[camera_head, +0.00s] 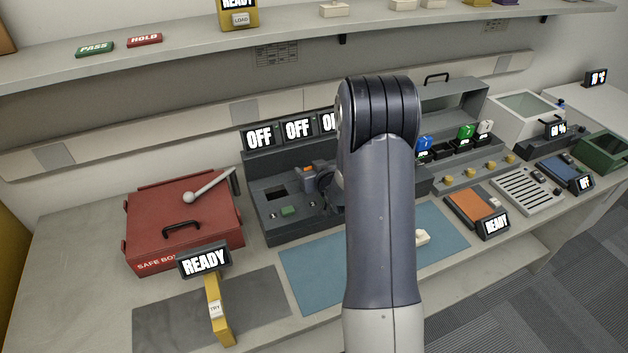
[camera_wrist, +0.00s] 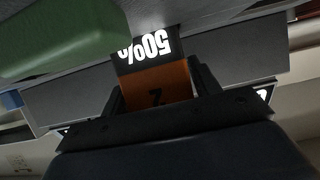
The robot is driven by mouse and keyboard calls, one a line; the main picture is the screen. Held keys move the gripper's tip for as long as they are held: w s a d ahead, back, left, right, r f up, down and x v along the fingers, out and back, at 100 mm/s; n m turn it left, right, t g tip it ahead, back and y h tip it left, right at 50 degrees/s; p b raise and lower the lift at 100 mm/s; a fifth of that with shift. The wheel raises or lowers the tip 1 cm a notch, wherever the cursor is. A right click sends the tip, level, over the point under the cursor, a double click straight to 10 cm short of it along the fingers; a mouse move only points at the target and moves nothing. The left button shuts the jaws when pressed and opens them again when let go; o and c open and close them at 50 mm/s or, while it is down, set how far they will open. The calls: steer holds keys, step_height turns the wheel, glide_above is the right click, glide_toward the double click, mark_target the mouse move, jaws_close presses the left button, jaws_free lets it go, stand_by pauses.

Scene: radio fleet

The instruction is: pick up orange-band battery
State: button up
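The orange-band battery shows in the wrist view as an orange face (camera_wrist: 157,84) with a dark mark, below a lit display that reads 50% upside down. In the head view a small orange patch (camera_head: 306,168) shows at the dark charging dock (camera_head: 275,222). My gripper (camera_wrist: 158,95) has one finger on each side of the orange face, with little or no visible gap. I cannot tell whether the fingers press on it. In the head view my gripper (camera_head: 325,180) is at the dock, partly hidden behind my arm.
A red safe box (camera_head: 150,220) with a grey lever stands left of the dock. A green block (camera_wrist: 65,40) is close at the upper left in the wrist view. A blue mat (camera_head: 310,280) lies in front. OFF displays (camera_head: 298,129) stand behind the dock.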

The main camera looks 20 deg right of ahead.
steer(key=c, duration=0.6)
steer(key=shift+c, duration=0.5)
steer(key=shift+r, duration=0.15)
